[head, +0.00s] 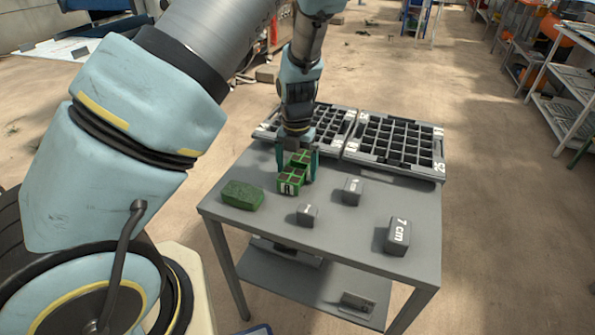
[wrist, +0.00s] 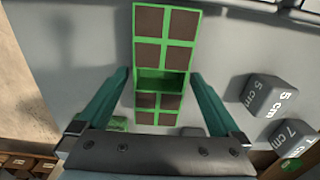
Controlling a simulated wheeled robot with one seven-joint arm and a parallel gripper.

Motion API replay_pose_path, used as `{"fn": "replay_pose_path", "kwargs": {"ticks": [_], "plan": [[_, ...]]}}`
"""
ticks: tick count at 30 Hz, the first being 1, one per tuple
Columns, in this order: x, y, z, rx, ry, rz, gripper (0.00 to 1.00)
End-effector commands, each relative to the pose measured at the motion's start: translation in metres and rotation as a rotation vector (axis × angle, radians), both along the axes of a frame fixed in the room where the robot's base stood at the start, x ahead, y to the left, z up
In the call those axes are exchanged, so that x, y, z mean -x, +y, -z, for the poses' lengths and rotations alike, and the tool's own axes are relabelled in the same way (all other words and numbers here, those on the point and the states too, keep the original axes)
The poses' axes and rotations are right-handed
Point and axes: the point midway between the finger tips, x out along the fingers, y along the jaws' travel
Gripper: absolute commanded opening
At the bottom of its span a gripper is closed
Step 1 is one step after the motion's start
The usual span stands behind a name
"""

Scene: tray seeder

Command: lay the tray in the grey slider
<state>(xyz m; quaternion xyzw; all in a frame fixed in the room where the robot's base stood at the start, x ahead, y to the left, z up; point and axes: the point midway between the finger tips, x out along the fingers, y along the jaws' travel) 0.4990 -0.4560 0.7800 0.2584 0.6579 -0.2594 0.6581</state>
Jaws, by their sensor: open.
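The green tray (head: 289,187) with brown-filled cells stands on the grey table, and in the wrist view the tray (wrist: 165,52) shows a bare green strip across its middle. My gripper (head: 297,168) is open, with its teal fingers on either side of the tray. In the wrist view the gripper (wrist: 160,77) has visible room beside both fingers. I cannot tell which, if either, is the grey slider.
A green block (head: 242,195) lies left of the tray. Grey blocks stand in front and to the right: a small one (head: 307,215), a middle one (head: 352,191) and one marked 7 cm (head: 397,236). The table's (head: 350,258) front edge is clear. A lower shelf (head: 290,283) holds a dark item.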

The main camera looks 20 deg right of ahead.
Motion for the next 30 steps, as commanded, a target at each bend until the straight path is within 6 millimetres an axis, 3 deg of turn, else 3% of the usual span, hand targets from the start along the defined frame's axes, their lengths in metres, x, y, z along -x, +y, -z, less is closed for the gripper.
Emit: {"fn": "replay_pose_path", "kwargs": {"ticks": [4, 30], "plan": [[-0.0001, -0.0001, -0.0003, 0.000, 0.000, 0.000, 0.99], [-0.0001, -0.0001, -0.0008, 0.000, 0.000, 0.000, 0.01]]}}
